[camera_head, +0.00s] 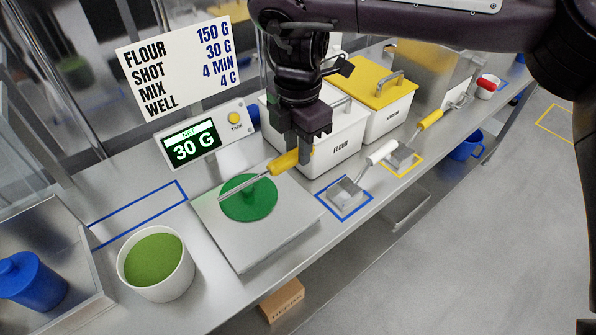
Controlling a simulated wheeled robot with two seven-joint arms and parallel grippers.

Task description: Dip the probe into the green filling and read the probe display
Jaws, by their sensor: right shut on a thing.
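My right gripper (303,148) reaches down from the top and is shut on the yellow handle of a thin metal rod, which looks like the probe (284,162). The rod slants down to the left, over a green disc (246,208) with a raised middle on the scale plate. I cannot tell whether the rod touches the disc. The green filling (153,259) fills a white tub at the lower left, apart from the probe. No readout shows on the probe from here. My left gripper is out of view.
The scale plate (248,248) and its display (193,147), reading 30 G, stand mid-counter. Scoops lie along the front edge. A blue jar (32,280) sits in a tray at left.

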